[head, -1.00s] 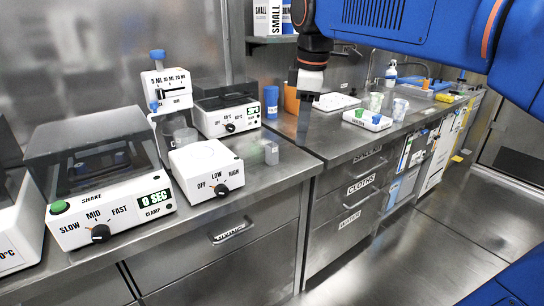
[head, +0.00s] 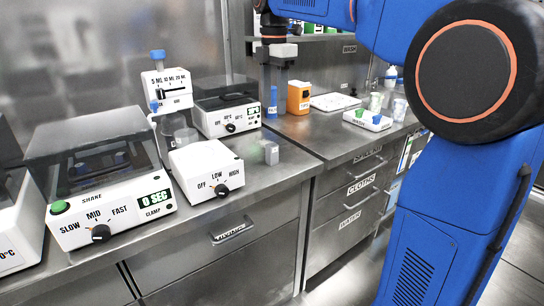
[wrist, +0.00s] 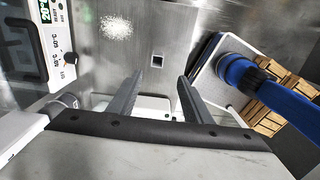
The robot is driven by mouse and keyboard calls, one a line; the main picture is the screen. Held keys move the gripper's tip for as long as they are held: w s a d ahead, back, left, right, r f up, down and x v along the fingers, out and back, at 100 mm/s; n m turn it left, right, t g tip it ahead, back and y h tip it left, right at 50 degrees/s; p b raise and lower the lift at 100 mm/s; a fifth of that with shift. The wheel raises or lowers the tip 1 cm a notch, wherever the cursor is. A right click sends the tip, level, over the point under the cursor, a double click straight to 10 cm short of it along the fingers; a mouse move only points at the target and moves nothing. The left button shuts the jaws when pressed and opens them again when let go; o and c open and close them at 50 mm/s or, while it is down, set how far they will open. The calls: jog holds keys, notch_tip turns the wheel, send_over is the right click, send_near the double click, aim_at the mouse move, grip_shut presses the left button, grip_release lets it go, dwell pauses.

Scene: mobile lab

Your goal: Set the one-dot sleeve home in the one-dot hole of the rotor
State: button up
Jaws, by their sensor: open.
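My gripper (head: 275,90) hangs over the bench near the blue cup at the back in the head view. In the wrist view my gripper (wrist: 160,74) has two grey fingers spread wide, with nothing between them. A small square metal piece with a dark centre (wrist: 157,61) lies on the steel surface just beyond the fingertips in the wrist picture. A grey block (head: 272,155) stands right of the white dial box in the head view; I cannot tell if they are the same. No dot marks are readable, and I cannot make out the rotor or its holes.
A shaker (head: 95,170), a dial box (head: 205,170) and a lidded heater (head: 226,108) stand on the left bench. White grains (wrist: 116,27) lie on the steel. An orange container (head: 298,97) and a white tray (head: 367,120) with cups are farther right. Bench front is clear.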

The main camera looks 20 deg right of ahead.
send_over(272, 154)
jog(key=w, duration=0.1)
notch_tip(272, 154, down, 8)
jog(key=shift+w+d+f, duration=0.1)
jog(key=shift+w+f, duration=0.05)
jog(key=shift+f, duration=0.7)
jog(key=shift+w+d+f, duration=0.1)
jog(key=shift+f, duration=0.7)
jog(key=shift+w+d+f, duration=0.1)
jog(key=shift+w+f, duration=0.05)
jog(key=shift+f, duration=0.7)
grip_shut()
